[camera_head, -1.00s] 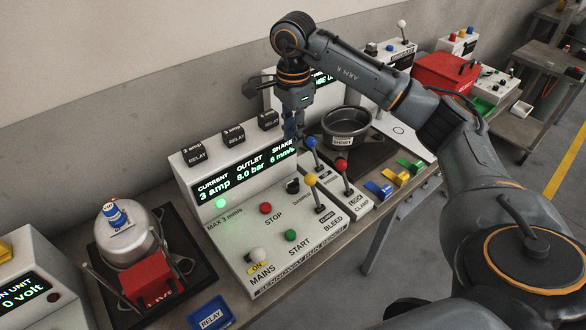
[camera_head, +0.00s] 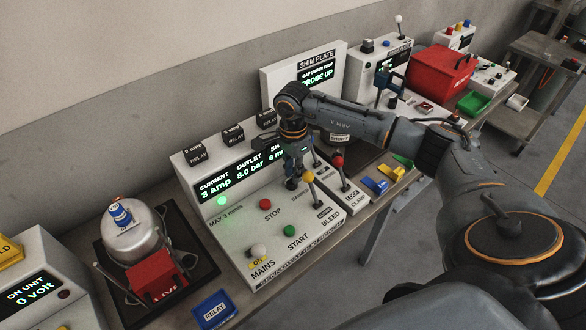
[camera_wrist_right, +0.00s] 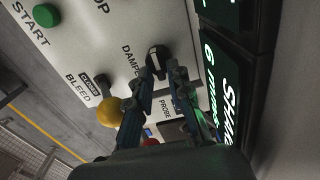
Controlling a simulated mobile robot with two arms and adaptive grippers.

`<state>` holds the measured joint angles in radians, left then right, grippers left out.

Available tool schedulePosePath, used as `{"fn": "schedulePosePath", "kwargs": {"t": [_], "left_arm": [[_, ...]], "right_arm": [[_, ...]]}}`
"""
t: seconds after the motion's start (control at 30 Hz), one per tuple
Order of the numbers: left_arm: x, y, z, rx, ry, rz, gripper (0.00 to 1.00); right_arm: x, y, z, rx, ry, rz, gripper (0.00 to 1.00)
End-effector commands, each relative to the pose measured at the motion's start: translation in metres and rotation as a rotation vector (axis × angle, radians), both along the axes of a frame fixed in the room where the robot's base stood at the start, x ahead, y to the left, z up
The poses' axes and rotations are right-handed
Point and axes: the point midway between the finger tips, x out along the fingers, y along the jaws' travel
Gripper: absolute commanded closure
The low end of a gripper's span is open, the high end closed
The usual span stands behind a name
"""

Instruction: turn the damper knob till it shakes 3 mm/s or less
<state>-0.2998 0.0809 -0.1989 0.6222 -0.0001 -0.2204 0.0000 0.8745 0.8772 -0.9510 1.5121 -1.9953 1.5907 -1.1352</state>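The damper knob (camera_wrist_right: 157,60) is a small black knob with a white mark on the sloping white panel of the test bench (camera_head: 240,240). In the head view it is largely hidden by my right gripper (camera_head: 292,180), which points down at it. In the wrist view the right gripper's (camera_wrist_right: 160,82) fingers are apart, with the knob just beyond and between the tips; contact cannot be told. The shake display (camera_wrist_right: 215,80) reads 6 mm/s in the wrist view; in the head view it is partly covered. My left gripper is not in view.
The yellow-knobbed bleed lever (camera_wrist_right: 108,112) stands close beside the fingers. A red-knobbed clamp lever (camera_head: 337,161) is to the right. Stop (camera_head: 265,204) and start (camera_head: 289,230) buttons and the mains switch (camera_head: 258,250) sit on the panel's left and front.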

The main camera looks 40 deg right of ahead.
Motion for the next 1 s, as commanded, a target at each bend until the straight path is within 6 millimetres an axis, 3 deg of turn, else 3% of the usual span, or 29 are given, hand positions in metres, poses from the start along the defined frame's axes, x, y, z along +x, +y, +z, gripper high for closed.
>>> {"fn": "schedulePosePath", "kwargs": {"t": [0.3, 0.43, 1.0], "left_arm": [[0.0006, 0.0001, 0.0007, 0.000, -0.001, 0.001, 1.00], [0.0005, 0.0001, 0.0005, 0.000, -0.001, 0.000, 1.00], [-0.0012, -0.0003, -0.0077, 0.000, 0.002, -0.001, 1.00]], "right_arm": [[-0.0002, 0.0002, -0.0041, -0.001, 0.000, 0.001, 0.81], [-0.0002, 0.0002, -0.0039, -0.001, 0.000, 0.001, 1.00], [-0.0003, 0.0000, -0.0031, 0.000, -0.001, -0.138, 1.00]]}}
